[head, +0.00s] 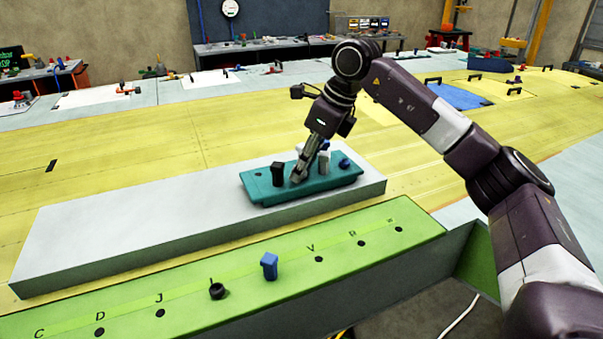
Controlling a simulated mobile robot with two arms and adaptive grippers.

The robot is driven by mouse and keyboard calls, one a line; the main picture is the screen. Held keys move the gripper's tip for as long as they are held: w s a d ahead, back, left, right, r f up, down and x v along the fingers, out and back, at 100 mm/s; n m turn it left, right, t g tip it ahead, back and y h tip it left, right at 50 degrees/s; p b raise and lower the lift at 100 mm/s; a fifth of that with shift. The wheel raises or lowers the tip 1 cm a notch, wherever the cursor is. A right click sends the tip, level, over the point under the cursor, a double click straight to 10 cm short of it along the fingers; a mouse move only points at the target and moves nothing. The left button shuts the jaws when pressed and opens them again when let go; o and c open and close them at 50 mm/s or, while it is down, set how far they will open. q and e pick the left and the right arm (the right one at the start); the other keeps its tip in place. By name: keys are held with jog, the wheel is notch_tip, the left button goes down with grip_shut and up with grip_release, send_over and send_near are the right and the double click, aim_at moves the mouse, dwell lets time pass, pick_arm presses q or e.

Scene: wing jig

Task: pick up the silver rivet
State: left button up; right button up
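A teal tray (262,195) stands on a long grey block and holds several small rivets. A light grey piece that looks like the silver rivet (323,161) stands in the tray just right of my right gripper (297,177). My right gripper points down into the tray, its fingertips low between the black rivet and this grey piece. The fingers look close together; whether they hold anything is too small to tell. My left gripper is not in view.
A black rivet (278,174) stands close left of the fingers. A blue rivet (344,163) is at the tray's right end, and a white piece (299,148) is behind.

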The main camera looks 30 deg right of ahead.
jog(key=shift+c, duration=0.5)
jog(key=c, duration=0.6)
jog(key=shift+r, duration=0.1)
